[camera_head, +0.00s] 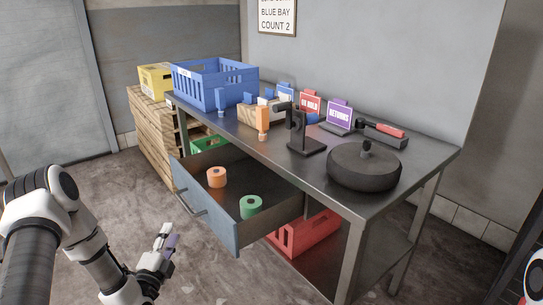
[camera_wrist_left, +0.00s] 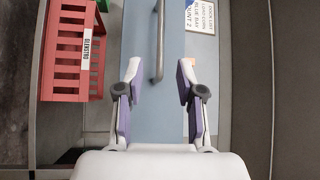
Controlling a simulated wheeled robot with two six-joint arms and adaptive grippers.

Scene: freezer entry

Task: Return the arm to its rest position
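My left arm (camera_head: 75,215) comes in from the lower left of the head view. Its left gripper (camera_head: 168,240) is over the floor, in front of and below the pulled-out drawer (camera_head: 232,232), apart from it. In the left wrist view, the gripper's two purple-padded fingers (camera_wrist_left: 159,80) are spread with nothing between them. The blue drawer front (camera_wrist_left: 145,120) and its metal handle (camera_wrist_left: 159,45) show beyond them. An orange roll (camera_head: 217,177) and a green roll (camera_head: 251,207) stand in the drawer. Only a piece of my right arm shows at the right edge; its gripper is out of view.
The metal table (camera_head: 345,205) carries a blue crate (camera_head: 205,92), small signs, a black stand (camera_head: 306,147) and a dark round lidded object (camera_head: 364,168). A red crate (camera_head: 305,236) sits below. Wooden crates (camera_head: 155,135) stand behind left. The floor at left is clear.

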